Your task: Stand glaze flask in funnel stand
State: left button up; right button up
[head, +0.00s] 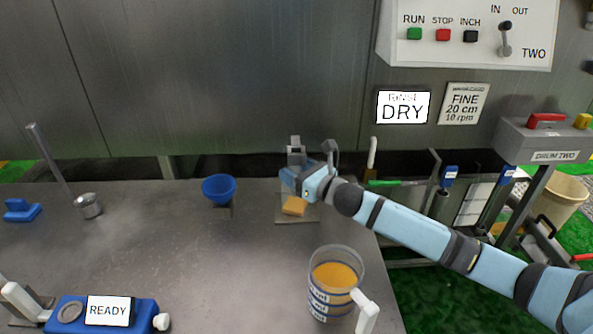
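A clear container (334,284) with orange contents, blue markings and a white handle stands upright at the front right of the bench. It is the only flask-like thing I see, and I cannot tell whether it is the glaze flask. A blue funnel (219,187) sits on a small dark stand, partly hidden beneath it, at the back middle. My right gripper (314,152) is over the back right of the bench, right of the funnel and well apart from it. Its fingers are spread and I see nothing between them. My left gripper is not in view.
An orange sponge (293,206) lies on a flat tray (294,219) below my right gripper. A blue device marked READY (108,310) is at the front left. A metal cup (88,205) and a blue-handled tool (22,210) are at the left. The bench middle is clear.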

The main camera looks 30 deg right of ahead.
jog(key=shift+r, duration=0.1)
jog(key=shift+s+d, duration=0.1)
jog(key=shift+s, duration=0.15)
pick_arm(q)
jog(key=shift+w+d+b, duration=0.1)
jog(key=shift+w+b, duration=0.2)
jog(key=shift+b, duration=0.15)
pick_arm(e)
jog(key=v, duration=1.1)
jog(key=shift+s, duration=0.2)
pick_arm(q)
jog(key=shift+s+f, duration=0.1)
